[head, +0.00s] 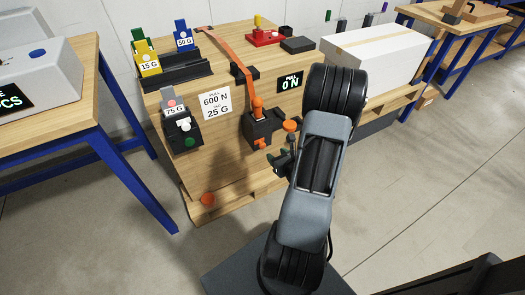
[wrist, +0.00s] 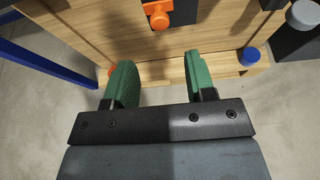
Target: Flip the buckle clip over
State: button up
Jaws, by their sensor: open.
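The buckle clip appears to be the orange piece (head: 257,106) on the black buckle block (head: 263,128) on the front of the wooden crate, at the lower end of the orange strap (head: 235,58). In the wrist view an orange piece (wrist: 158,17) sits before a black block at the top edge, partly cut off. My gripper (head: 281,163) is low in front of the crate, right of and below the block, partly hidden by my arm. In the wrist view my gripper (wrist: 159,58) has its green fingers apart with nothing between them. It is apart from the orange piece.
A force display (head: 290,82) reads 0 N. A label (head: 216,101) says 600 N, 25 G. A 75 G holder (head: 182,128) is at the left. A table (head: 85,100) stands left; a white box (head: 375,58) stands right.

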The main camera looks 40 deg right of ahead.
aim_at(263, 145)
jog(key=b+x, duration=0.7)
jog(key=x, duration=0.5)
jog(key=shift+w, duration=0.15)
grip_shut()
